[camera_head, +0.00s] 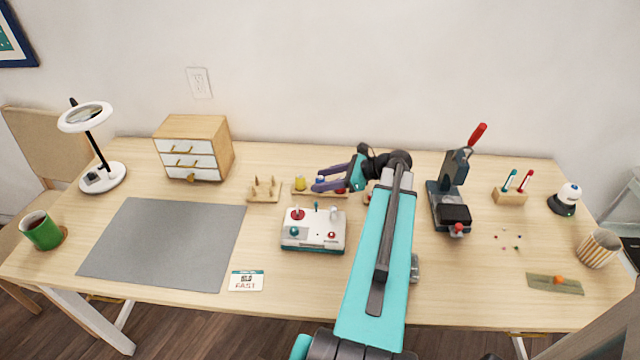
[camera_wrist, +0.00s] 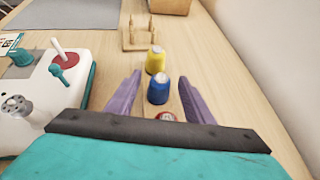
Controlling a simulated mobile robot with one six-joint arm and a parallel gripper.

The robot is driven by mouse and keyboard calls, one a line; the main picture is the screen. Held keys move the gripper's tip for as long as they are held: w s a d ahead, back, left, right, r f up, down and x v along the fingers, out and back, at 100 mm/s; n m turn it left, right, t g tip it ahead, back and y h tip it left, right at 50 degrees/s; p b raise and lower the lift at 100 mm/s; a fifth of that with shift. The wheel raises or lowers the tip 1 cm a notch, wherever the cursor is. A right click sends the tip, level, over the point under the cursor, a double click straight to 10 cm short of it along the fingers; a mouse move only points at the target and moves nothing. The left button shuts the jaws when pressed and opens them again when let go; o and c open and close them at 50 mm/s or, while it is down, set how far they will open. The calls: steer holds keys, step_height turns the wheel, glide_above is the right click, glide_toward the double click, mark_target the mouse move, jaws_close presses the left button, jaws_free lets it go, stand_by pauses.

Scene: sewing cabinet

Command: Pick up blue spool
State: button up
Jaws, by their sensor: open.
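The blue spool (camera_wrist: 158,91) stands upright on a narrow wooden strip in the wrist view, with a pale top. It lies between the two purple fingers of my gripper (camera_wrist: 153,88), with a gap showing on each side. In the head view the blue spool (camera_head: 320,181) is mostly hidden by my gripper (camera_head: 316,184), which is open and reaches left over the strip. A yellow spool (camera_wrist: 155,60) stands just beyond the blue one. It also shows in the head view (camera_head: 300,184). A red spool (camera_wrist: 166,116) is nearer my palm, partly hidden.
A white and teal box with knobs (camera_head: 313,230) stands in front of the spools. A pegged wooden rack (camera_head: 264,190) and a drawer cabinet (camera_head: 193,148) are to the left. A black press with a red handle (camera_head: 452,195) is right of my arm. The grey mat (camera_head: 165,243) is bare.

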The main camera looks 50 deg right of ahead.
steer(key=shift+w+a+f, duration=0.25)
steer(key=shift+w+f, duration=0.05)
steer(key=shift+w, duration=0.2)
steer(key=c, duration=1.1)
